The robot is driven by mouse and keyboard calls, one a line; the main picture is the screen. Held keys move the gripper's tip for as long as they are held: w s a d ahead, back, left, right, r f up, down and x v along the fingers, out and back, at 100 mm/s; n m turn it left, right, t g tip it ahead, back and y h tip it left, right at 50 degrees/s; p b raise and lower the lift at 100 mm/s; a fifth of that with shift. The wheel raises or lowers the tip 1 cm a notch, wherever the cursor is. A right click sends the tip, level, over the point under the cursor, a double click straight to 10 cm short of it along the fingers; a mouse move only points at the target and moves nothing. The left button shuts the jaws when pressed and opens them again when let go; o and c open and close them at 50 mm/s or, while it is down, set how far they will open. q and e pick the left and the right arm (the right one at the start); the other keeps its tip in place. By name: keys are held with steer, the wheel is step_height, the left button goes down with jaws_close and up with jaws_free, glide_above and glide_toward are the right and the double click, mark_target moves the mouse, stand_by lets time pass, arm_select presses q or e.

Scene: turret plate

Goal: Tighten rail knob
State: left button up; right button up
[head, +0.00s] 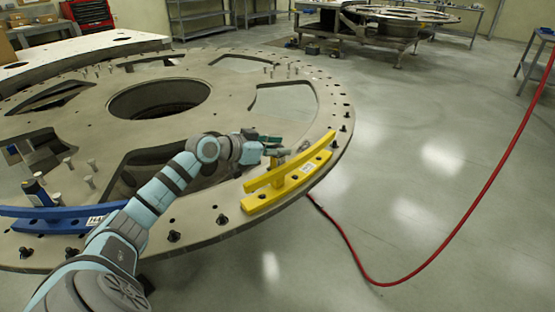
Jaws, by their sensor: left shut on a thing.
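The yellow rail (289,182) sits on the rim of the big round turret plate (230,213), at the near right of the head view. My left gripper (282,150) reaches over the rail's inner side near its middle. It is shut on what appears to be the rail knob, at the top of a short yellow post by the rail. The fingers hide most of the knob, so its shape is not clear. My right gripper is not in view.
The plate has large openings and several upright bolts. A red hose (483,190) runs across open floor at the right.

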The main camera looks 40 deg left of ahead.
mark_target(277, 147)
arm_select(q)
steer(key=shift+f, duration=0.2)
steer(key=o, duration=1.2)
steer(key=shift+r, duration=0.1)
steer(key=shift+r, duration=0.1)
step_height(277, 147, up, 10)
steer(key=shift+f, duration=0.1)
